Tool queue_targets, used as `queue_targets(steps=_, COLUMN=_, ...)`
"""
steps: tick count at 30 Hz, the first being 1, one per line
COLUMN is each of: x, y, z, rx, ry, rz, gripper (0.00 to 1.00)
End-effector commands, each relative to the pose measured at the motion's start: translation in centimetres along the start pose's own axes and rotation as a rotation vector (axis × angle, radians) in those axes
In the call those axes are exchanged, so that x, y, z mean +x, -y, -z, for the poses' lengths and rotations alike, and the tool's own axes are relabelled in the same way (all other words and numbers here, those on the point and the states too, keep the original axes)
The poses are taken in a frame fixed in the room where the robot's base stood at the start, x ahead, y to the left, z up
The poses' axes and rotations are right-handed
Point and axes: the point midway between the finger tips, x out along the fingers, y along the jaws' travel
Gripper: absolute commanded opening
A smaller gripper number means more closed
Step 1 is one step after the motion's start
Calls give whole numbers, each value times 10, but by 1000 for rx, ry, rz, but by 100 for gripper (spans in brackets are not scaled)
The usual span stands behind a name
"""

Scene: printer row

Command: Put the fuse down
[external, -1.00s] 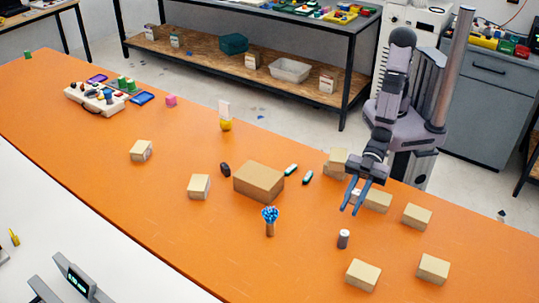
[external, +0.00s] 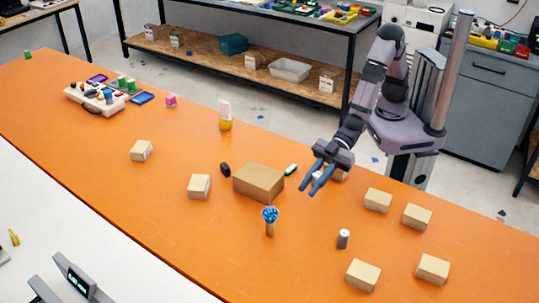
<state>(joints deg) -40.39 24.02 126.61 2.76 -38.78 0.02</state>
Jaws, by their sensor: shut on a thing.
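My gripper (external: 309,190) is over the orange table, right of the large cardboard box, with its blue fingers pointing down and to the left. It is shut on a small pale thing (external: 318,175), taken to be the fuse, which shows only in part at the fingers. The fuse's shape and exact height above the table are hard to tell at this size.
The large box (external: 259,181) and a dark teal-ended piece (external: 291,170) are close on the left. A blue-topped holder (external: 270,221) and a grey cylinder (external: 343,239) stand nearer the front. Several small boxes lie right. Bare orange table (external: 310,255) lies in front.

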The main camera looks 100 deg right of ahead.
Motion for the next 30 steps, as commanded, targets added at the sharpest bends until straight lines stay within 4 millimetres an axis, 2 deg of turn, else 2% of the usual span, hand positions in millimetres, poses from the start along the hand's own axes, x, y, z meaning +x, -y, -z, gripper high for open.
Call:
queue_targets(steps=1, x=2, y=-24, z=0, rx=15, ry=-5, rz=-31, gripper=0)
queue_targets(steps=8, x=0, y=-117, z=2, rx=68, ry=-12, rz=-148, gripper=0)
queue_targets(steps=14, x=-19, y=-211, z=-2, rx=116, ry=-16, rz=-271, gripper=0)
queue_targets(steps=18, x=-42, y=-275, z=-10, rx=147, ry=-15, rz=-360, gripper=0)
queue_targets(steps=24, x=-83, y=-356, z=-24, rx=186, ry=-11, rz=-481, gripper=0)
queue_targets(steps=30, x=-120, y=-409, z=-37, rx=213, ry=-5, rz=-570, gripper=0)
